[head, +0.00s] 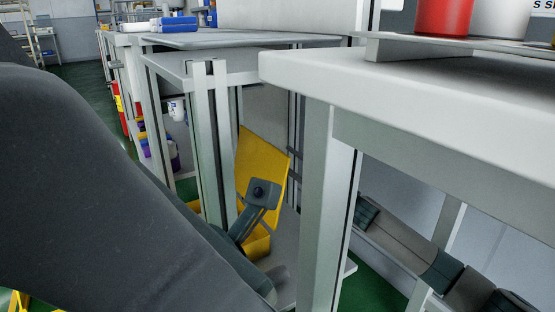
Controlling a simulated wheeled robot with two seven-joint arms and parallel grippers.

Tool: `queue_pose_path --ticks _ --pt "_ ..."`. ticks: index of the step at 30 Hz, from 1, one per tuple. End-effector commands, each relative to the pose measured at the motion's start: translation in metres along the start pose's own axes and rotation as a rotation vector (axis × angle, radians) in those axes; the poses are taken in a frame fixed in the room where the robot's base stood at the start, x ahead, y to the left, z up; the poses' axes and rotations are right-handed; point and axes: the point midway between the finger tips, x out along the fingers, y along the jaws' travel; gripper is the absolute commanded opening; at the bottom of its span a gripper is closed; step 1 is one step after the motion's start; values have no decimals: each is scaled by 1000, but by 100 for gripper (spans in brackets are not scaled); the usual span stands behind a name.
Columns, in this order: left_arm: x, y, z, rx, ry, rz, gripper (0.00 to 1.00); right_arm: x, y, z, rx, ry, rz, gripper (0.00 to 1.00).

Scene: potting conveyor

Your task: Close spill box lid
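The yellow spill box (257,243) is low on a grey shelf beyond the table legs, partly hidden by my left arm and a post. Its yellow lid (262,155) stands raised and leaning, so the box is open. My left gripper (260,204) is in front of the box and lid, reached from the left between the posts. Its fingers are small and partly hidden, so I cannot tell if they are open or whether they touch the lid. I cannot make out my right gripper.
A thick white tabletop (400,100) and its leg (322,210) stand close on the right. A grey post (212,140) stands just left of the box. Green floor (375,280) shows between.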

Motion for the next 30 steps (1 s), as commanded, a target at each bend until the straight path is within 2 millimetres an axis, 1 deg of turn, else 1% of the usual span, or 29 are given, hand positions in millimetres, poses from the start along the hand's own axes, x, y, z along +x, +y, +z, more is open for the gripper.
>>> queue_pose_path --ticks 1,3,9,15,23,24,26,27,30 --pt "-6 1 -2 0 -2 2 100 9 -3 2 -1 2 0 28" --pt "-8 1 -3 0 -3 4 100 20 -2 1 -1 1 1 28" --pt "-10 1 -4 5 -6 14 100 42 -1 1 0 0 0 28" --pt "-10 2 -4 2 -2 18 100 50 0 0 0 -1 0 28" --pt "-8 3 -4 -1 2 22 100 50 0 0 0 -1 0 28" --pt "-8 3 -4 -2 2 22 100 50 0 0 0 -1 0 18" --pt "-8 3 -4 -2 2 22 100 50 0 0 0 -1 0 4" --pt "-8 3 -4 -2 2 22 100 50 0 0 1 -1 0 0" --pt "-8 3 -4 -2 0 21 100 50 0 0 1 -1 0 0"
